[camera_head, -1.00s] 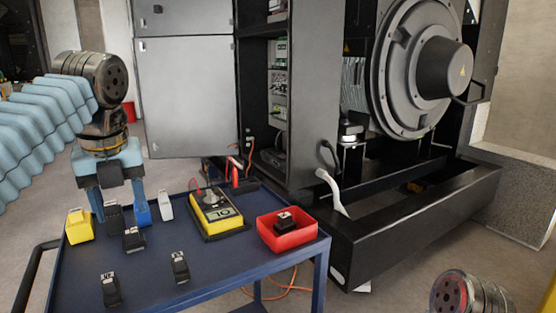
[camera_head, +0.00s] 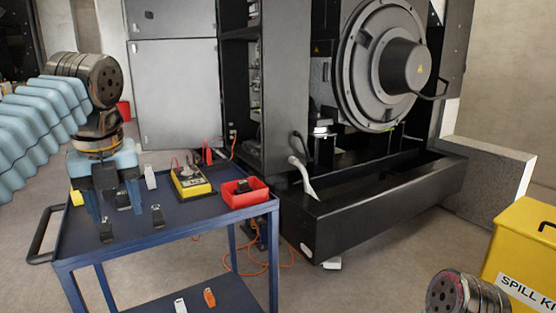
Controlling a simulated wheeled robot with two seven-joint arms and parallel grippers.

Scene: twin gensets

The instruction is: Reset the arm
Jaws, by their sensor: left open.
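My left arm comes in from the left in a light blue ribbed sleeve. My left gripper (camera_head: 113,203) points down, open, over the left part of the blue cart (camera_head: 180,232). Its fingers hide part of the small objects behind them, and I cannot tell whether they touch any. I see nothing held between the fingers. A dark round joint of my right arm shows at the bottom right; my right gripper is out of view.
The cart carries a yellow meter (camera_head: 192,183), a red bin (camera_head: 244,193) and several small dark blocks. A yellow spill kit box (camera_head: 522,250) is at right. Orange cable lies on the floor.

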